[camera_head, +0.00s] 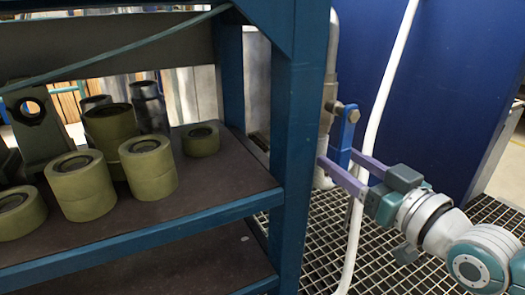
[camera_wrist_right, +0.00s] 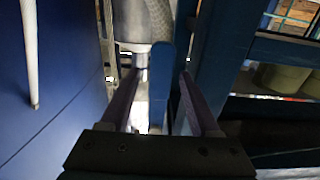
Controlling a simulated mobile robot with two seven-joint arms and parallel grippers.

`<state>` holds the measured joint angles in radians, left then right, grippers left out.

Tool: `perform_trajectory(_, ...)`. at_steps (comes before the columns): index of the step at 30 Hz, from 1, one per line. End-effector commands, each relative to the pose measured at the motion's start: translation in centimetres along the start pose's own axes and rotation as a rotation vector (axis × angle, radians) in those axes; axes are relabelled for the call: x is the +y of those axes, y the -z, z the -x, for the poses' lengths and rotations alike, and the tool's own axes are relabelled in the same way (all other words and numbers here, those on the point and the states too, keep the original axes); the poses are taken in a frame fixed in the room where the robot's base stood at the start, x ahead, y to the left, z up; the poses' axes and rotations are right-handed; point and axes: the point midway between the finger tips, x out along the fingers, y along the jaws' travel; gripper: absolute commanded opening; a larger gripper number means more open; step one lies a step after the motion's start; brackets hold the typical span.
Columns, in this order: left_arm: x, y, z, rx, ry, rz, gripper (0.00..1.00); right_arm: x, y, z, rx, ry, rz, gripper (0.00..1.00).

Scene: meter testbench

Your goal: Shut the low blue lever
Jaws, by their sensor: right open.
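The blue lever (camera_head: 347,132) hangs down from a bolt on the grey vertical pipe (camera_head: 330,95), just right of the blue rack post. My right gripper (camera_head: 337,158) comes in from the right with its two purple fingers apart at the lever's lower part. In the right wrist view the lever (camera_wrist_right: 160,85) stands between the fingers of the right gripper (camera_wrist_right: 160,73). A gap shows on either side of the lever there, wider on the left; I cannot tell whether either finger touches it. My left gripper is not in view.
A blue rack post (camera_head: 292,150) stands close left of the fingers. A shelf (camera_head: 230,190) holds several olive rollers (camera_head: 148,168). A white hose (camera_head: 375,115) runs down beside the gripper. A blue panel (camera_head: 450,90) is behind, above a grated floor (camera_head: 320,255).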

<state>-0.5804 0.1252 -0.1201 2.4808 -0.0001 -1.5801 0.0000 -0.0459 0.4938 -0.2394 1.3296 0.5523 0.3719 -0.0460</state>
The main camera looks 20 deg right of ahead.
Motion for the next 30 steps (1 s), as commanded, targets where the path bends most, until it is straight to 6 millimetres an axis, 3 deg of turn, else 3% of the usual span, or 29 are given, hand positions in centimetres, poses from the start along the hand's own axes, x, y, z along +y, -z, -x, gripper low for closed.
perform_trajectory(11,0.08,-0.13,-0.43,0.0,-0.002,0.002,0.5,-0.02,0.02,-0.91,-0.001,0.0,0.0,0.62)
perform_trajectory(27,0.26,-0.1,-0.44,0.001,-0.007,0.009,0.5,-0.01,0.03,-0.89,-0.001,0.0,0.0,0.03)
perform_trajectory(30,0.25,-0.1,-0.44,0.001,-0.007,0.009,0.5,-0.01,0.03,-0.89,-0.001,0.0,0.0,0.0)
